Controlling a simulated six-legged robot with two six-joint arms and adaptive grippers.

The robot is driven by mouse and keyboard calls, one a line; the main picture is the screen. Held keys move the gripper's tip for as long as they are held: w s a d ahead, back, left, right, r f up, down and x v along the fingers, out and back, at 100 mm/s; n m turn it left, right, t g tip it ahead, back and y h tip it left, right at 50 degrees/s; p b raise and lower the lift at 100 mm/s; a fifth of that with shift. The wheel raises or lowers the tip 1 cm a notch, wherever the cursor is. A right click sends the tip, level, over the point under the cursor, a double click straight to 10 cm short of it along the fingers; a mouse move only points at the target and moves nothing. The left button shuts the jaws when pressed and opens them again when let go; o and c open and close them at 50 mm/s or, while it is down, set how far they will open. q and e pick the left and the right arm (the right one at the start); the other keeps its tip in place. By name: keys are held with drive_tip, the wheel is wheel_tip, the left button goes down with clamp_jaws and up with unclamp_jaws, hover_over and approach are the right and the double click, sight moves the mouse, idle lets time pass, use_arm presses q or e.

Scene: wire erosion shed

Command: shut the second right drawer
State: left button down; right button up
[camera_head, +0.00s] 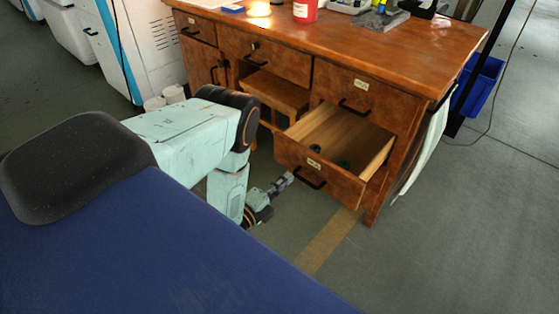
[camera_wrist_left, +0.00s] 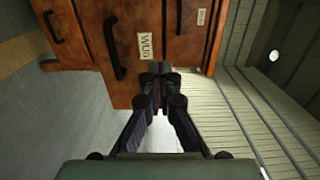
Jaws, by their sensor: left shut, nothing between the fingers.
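The second right drawer (camera_head: 318,183) of the brown wooden desk stands pulled out, below a shut upper right drawer (camera_head: 360,98). It has a dark bar handle (camera_head: 309,180) and a small label, and small dark items lie inside. My left gripper (camera_head: 287,180) is shut and empty, low in front of the drawer's left end. In the left wrist view, the fingertips (camera_wrist_left: 160,68) are together near a wooden front with a label (camera_wrist_left: 146,46) and a dark handle (camera_wrist_left: 114,50). I cannot tell whether they touch it. My right gripper is not in view.
The desk top (camera_head: 400,45) holds a red cup (camera_head: 305,10) and other items. A wooden stool (camera_head: 275,92) is in the knee space. A blue bin (camera_head: 478,85) stands at the right. The floor in front of the drawer is clear, with a yellow stripe (camera_head: 325,243).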

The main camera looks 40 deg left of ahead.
sight(313, 156)
use_arm(q)
drive_tip(key=w+b, duration=0.1)
drive_tip(key=w, duration=0.2)
drive_tip(key=w+b, duration=0.1)
drive_tip(key=w, duration=0.1)
drive_tip(key=w+d+b, duration=0.1)
drive_tip(key=w, duration=0.2)
drive_tip(key=shift+w+f, duration=0.1)
drive_tip(key=shift+w, duration=0.2)
drive_tip(key=shift+w+b, duration=0.3)
drive_tip(key=shift+w, duration=0.2)
drive_tip(key=shift+w, duration=0.1)
